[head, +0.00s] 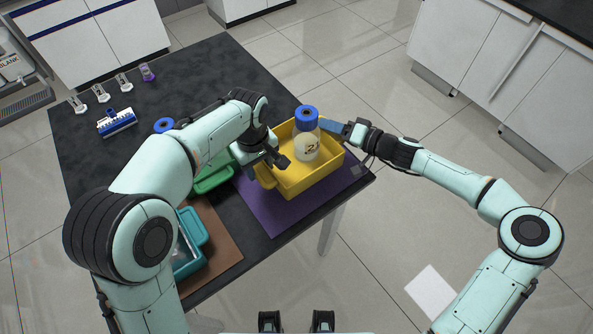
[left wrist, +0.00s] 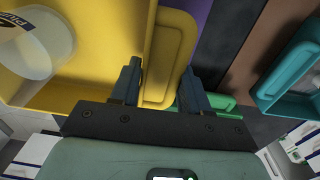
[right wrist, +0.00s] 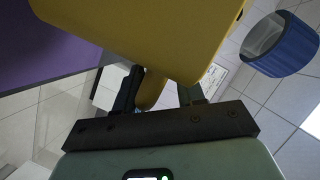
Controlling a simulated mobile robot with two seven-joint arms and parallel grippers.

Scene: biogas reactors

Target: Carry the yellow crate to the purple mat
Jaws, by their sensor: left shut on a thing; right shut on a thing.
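The yellow crate (head: 302,184) is over the purple mat (head: 275,215) near the table's corner, and I cannot tell if it touches the mat. A clear bottle with a blue cap (head: 307,140) stands inside the crate. My left gripper (head: 272,163) is shut on the crate's left handle, which shows between its fingers in the left wrist view (left wrist: 160,85). My right gripper (head: 345,130) is shut on the opposite handle, seen between its fingers in the right wrist view (right wrist: 155,93). The left arm hides part of the table.
A green crate (head: 213,183) is left of the mat, partly hidden by my left arm. A teal crate (head: 190,262) sits on a brown mat (head: 222,245). A blue rack (head: 116,123) and several small vials stand at the far left. The table edge is close on the right.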

